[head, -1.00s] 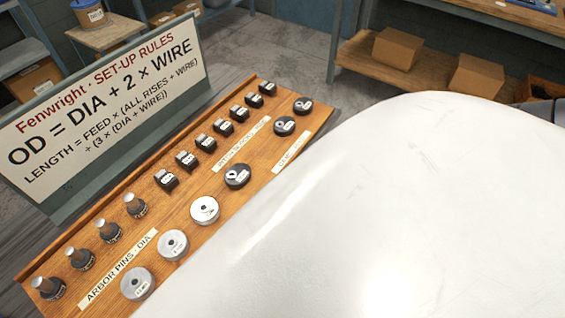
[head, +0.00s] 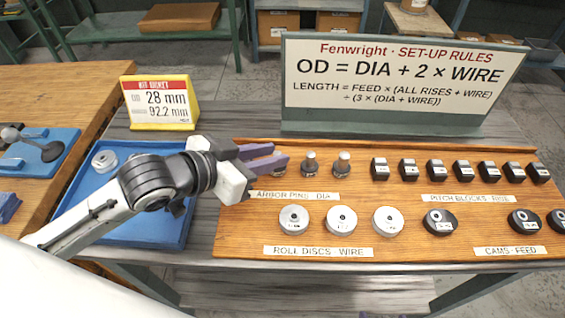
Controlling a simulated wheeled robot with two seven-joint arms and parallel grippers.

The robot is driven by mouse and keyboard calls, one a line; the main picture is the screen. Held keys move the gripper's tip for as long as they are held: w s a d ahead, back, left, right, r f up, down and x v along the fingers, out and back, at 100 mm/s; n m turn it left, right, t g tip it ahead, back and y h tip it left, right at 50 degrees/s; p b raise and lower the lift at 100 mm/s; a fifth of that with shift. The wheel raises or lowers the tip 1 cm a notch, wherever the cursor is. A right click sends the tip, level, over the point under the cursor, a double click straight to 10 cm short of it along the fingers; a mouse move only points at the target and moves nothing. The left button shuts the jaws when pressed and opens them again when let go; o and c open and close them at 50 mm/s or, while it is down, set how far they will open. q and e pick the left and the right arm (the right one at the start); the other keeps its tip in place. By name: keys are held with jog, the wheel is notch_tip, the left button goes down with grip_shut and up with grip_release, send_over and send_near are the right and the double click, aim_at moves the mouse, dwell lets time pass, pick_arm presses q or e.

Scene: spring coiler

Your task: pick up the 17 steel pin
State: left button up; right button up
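Two steel arbor pins with dark bases stand upright on the wooden rack: one pin (head: 310,163) and, right of it, another (head: 342,163). Their markings are too small to read, so I cannot tell which is the 17. Any pin farther left is hidden by the gripper. My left gripper (head: 280,151) has purple fingers, slightly apart, reaching right over the rack's left end. I see nothing held in it. My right gripper is out of view.
The wooden rack (head: 400,254) also holds pitch blocks (head: 408,169), roll discs (head: 341,220) and cams (head: 524,221). A rules sign (head: 380,85) stands behind it. A yellow kit ticket (head: 160,102) reads 28 mm and 92.2 mm. A blue tray (head: 150,232) holds a metal disc (head: 104,161).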

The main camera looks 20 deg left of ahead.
aim_at(290, 152)
pick_arm(q)
jog(key=shift+x, duration=3.1)
grip_shut()
